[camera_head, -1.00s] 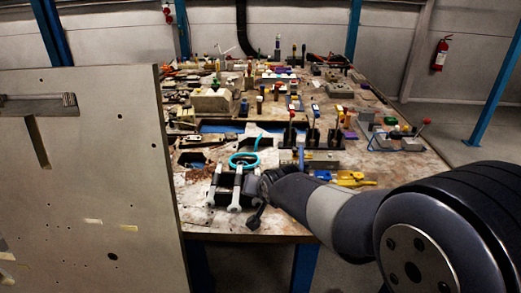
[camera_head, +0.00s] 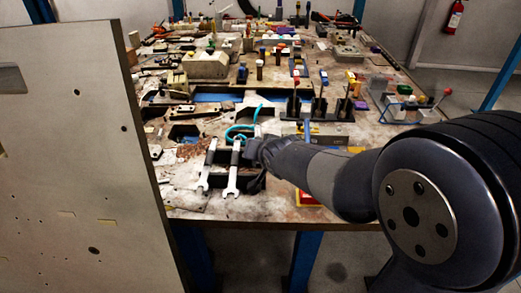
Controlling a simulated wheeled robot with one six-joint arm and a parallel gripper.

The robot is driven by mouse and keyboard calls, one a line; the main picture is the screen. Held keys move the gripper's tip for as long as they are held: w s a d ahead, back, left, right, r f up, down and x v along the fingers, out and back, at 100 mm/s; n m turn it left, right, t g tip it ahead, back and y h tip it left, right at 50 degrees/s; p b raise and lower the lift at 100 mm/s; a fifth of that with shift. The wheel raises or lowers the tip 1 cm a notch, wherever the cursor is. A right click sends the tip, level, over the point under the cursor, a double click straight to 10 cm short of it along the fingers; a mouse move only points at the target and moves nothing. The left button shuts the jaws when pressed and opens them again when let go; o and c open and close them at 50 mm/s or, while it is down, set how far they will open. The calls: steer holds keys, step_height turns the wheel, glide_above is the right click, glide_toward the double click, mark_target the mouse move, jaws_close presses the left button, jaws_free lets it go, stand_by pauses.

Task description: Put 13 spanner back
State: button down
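Two silver spanners with dark middles stand side by side at a dark holder (camera_head: 220,183) near the front edge of the workbench, the left spanner (camera_head: 207,166) and the right spanner (camera_head: 235,166). Their open jaws point toward me. I cannot read any size mark, so I cannot tell which is the 13. My gripper (camera_head: 252,160) is just right of the right spanner, reaching in from the right. It is dark and small, and its fingers are hard to make out. I cannot tell whether it touches or holds that spanner. A teal-handled tool (camera_head: 243,128) lies behind the spanners.
A large pale board (camera_head: 75,150) stands at the left, in front of the bench. Red-knobbed levers (camera_head: 296,95) stand behind my arm. The workbench (camera_head: 185,200) is crowded farther back, with some bare surface at its front left. A red item (camera_head: 306,198) lies below my arm.

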steer(key=shift+d, duration=0.1)
stand_by(0.3)
steer(key=shift+s+d+f+p, duration=0.1)
steer(key=shift+s+d+p, duration=0.15)
steer(key=shift+p, duration=0.35)
steer(key=shift+f+b, duration=1.55)
steer(key=shift+b, duration=0.1)
steer(key=shift+w+a+b, duration=0.3)
steer(key=shift+a+b, duration=0.05)
steer(key=shift+b, duration=2.65)
steer(key=shift+s+a+r+m+h+b, duration=0.15)
steer(key=shift+s+m+h+b, duration=0.2)
steer(key=shift+b, duration=2.2)
